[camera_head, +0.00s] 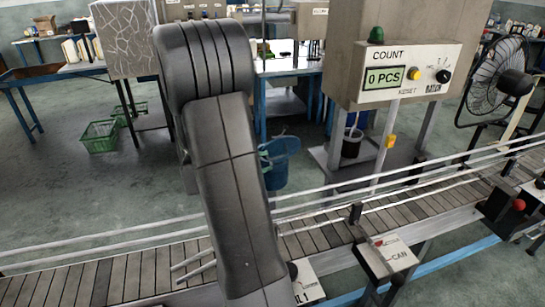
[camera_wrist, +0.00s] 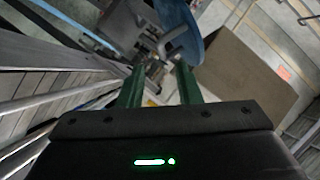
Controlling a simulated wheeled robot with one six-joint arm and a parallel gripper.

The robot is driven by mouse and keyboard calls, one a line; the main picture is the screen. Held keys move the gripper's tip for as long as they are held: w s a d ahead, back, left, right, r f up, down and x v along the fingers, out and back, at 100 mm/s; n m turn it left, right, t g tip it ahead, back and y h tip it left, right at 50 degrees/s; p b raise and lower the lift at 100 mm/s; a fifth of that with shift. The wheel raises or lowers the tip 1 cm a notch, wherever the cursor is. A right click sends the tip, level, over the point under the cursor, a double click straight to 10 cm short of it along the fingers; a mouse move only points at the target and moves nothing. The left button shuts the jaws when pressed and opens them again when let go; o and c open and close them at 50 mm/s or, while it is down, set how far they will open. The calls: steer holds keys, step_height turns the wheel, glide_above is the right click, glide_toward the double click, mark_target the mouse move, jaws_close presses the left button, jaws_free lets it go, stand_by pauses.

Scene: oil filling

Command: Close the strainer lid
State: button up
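My gripper (camera_wrist: 160,72) shows in the wrist view as two green fingers standing apart, with no object clearly held between them. Beyond the fingertips is a cluster of small metal parts, too small and blurred to name. A blue curved part (camera_wrist: 178,18) lies past the fingertips at the top. I cannot pick out the strainer or its lid for certain in either view.
A slatted conveyor (camera_head: 330,235) with rails runs across the front. A counter box (camera_head: 410,75) reading 0 PCS stands behind it. Open floor shows at left.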

mark_target(275, 158)
steer(key=x, duration=0.4)
steer(key=shift+w+a+p, duration=0.25)
steer(key=shift+w+p, duration=0.05)
steer(key=shift+w+d+f, duration=0.3)
steer(key=shift+w+d, duration=0.15)
steer(key=shift+d, duration=0.05)
steer(key=shift+c, duration=0.4)
jaws_close()
